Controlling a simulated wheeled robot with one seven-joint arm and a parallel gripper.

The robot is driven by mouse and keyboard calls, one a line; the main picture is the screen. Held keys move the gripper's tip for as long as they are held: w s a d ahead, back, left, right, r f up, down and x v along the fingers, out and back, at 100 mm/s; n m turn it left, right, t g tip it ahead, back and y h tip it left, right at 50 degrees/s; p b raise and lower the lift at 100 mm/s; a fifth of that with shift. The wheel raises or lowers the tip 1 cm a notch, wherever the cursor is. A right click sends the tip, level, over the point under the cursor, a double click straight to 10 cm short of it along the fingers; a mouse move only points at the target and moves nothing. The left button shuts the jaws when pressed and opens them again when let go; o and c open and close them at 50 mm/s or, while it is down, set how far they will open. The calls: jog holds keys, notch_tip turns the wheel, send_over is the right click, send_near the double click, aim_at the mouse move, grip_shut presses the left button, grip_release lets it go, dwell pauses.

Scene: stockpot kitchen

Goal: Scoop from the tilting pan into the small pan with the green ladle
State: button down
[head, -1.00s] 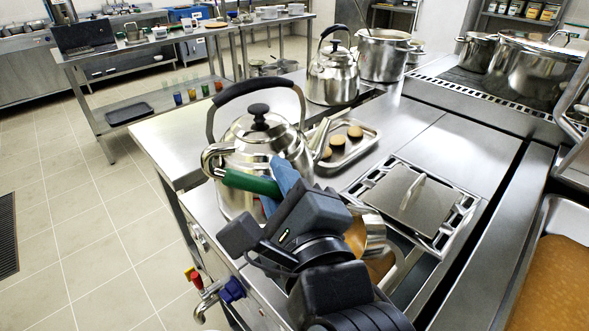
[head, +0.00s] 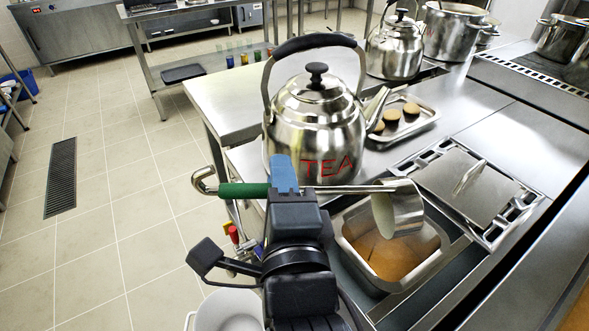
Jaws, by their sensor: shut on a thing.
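My gripper (head: 284,178) is shut on the green handle (head: 244,190) of the ladle. The ladle's steel rod runs right to its steel cup (head: 403,208), which appears tipped and hangs over the small pan (head: 434,247). The small pan is rectangular steel and holds orange-brown contents (head: 388,258). The cup hides part of its far side; I cannot tell whether anything is left in the cup or pouring. A strip of orange-brown contents (head: 580,314), likely in the tilting pan, shows at the lower right corner; the rest of that pan is out of view.
A steel kettle marked TEA (head: 315,130) stands close behind the ladle's rod. A lidded insert (head: 468,185) lies right of the small pan. A tray (head: 408,128) with brown round pieces is behind. A white pot (head: 226,312) sits at the bottom, left of my arm.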

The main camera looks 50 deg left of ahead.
jog(key=shift+s+a+f+n+b, duration=0.2)
jog(key=shift+s+f+n+b, duration=0.3)
jog(key=shift+f, duration=0.3)
jog(key=shift+s+a+f+n+b, duration=0.2)
jog(key=shift+f+n+b, duration=0.15)
jog(key=shift+f+n, duration=0.35)
jog(key=shift+s+a+f+n+b, duration=0.15)
jog(key=shift+s+f+n+b, duration=0.25)
jog(key=shift+f, duration=0.55)
jog(key=shift+r, duration=0.15)
dwell(1.2)
